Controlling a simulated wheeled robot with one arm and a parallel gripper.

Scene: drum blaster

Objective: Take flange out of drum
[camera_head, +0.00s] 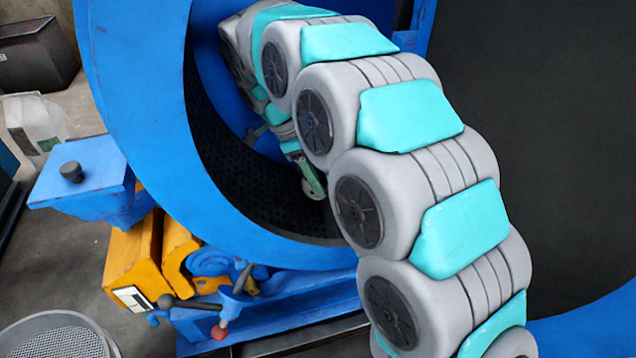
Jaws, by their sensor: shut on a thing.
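The drum (140,110) is a big blue ring with a dark perforated inner wall (260,195), open towards me. My segmented grey and turquoise arm reaches through its mouth and curls back inside. My gripper (308,172) is small in the picture, inside the drum near the lower inner wall and partly hidden behind my arm. It is shut on a small rounded piece, apparently the flange (314,188), of which only a pale greenish edge shows. I cannot tell whether the flange touches the drum wall.
A blue box with a black knob (72,172) and yellow blocks (135,265) stand left of the drum. A clamp with a red-tipped handle (219,330) is below its mouth. A grey round sieve (60,340) lies at bottom left. A dark panel (550,120) fills the right.

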